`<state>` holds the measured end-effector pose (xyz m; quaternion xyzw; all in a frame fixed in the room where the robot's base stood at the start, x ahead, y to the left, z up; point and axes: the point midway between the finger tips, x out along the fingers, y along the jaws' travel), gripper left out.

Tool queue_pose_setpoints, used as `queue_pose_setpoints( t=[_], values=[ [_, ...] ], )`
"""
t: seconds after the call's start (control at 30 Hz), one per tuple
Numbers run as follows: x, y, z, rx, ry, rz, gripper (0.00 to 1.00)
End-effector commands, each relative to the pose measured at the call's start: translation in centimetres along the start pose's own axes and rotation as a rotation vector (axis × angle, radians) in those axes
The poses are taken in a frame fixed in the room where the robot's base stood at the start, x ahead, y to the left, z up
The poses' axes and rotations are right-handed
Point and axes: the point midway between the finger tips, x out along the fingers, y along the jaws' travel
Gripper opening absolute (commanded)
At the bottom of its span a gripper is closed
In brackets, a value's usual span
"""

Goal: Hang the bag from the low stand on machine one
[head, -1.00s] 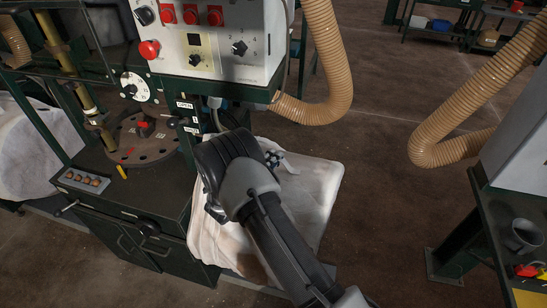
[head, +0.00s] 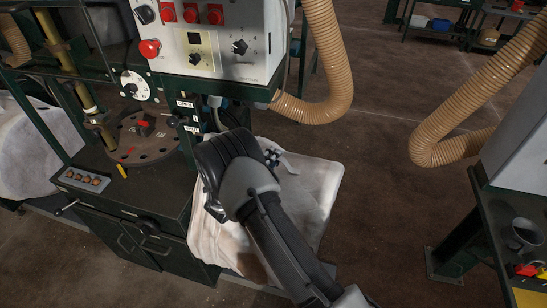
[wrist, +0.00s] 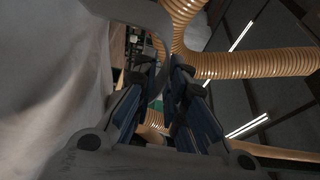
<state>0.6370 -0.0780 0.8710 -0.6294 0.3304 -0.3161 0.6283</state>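The white cloth bag (head: 312,195) sits low, right beside the green machine, in the head view; the stand under it is mostly hidden. In the wrist view the bag's pale cloth (wrist: 50,90) fills the left side. A pale strap (wrist: 152,55) runs from it down between my fingers. My gripper (head: 273,157) is over the bag's top, near a raised strap (head: 290,166). In the wrist view my gripper's blue fingers (wrist: 163,92) stand apart on either side of the strap, with a gap visible. The strap's lower end between them is hard to see.
The machine's grey control box (head: 215,40) rises close behind my gripper. A tan hose (head: 330,60) hangs behind the bag; another hose (head: 440,150) hangs at right. A dark table (head: 510,225) stands at right. The floor (head: 390,200) between is clear.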

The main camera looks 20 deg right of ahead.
Motion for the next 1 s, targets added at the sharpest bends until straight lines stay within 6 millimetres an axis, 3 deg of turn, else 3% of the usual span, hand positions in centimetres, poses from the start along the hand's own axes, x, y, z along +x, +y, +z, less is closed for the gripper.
queue_pose_setpoints(
  t=[0.23, 0.63, 0.77, 1.0],
  values=[
    [0.0, -0.1, 0.0, 0.001, 0.000, -0.002, 0.29],
    [-0.6, 0.2, -0.1, -0.004, 0.002, 0.004, 0.29],
    [-2.6, 0.1, 0.0, -0.002, -0.001, 0.003, 0.29],
    [-7.8, 0.0, 0.1, -0.002, -0.002, 0.001, 0.29]
  ],
)
